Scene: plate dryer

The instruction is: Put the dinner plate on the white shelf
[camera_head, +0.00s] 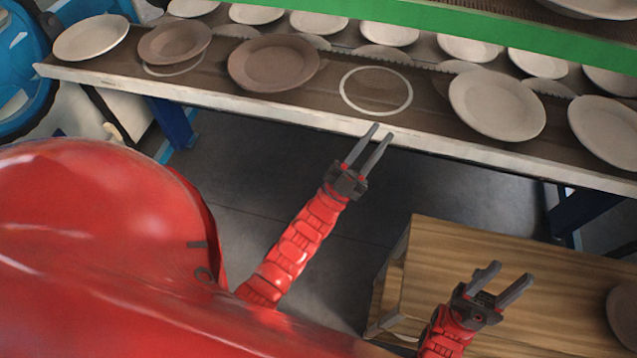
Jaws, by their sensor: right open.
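A long shelf with a white front edge (235,103) and a brown top crosses the upper part of the head view. Several pale plates stand on it, among them one right of centre (497,104) and one at the right edge (606,128). Two brown plates lie left of centre, a larger one (272,63) and a smaller one (174,42). A brown plate (624,312), cut off by the frame, is on the wooden table. My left gripper (381,132) is open and empty just below the shelf's edge. My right gripper (512,272) is open and empty over the table.
A white ring mark (347,92) surrounds a bare patch on the shelf. The wooden table (455,245) stands at lower right. A green beam (480,28) runs above the shelf. Dark floor (250,160) lies below. A blue wheel-like object (22,98) is at far left.

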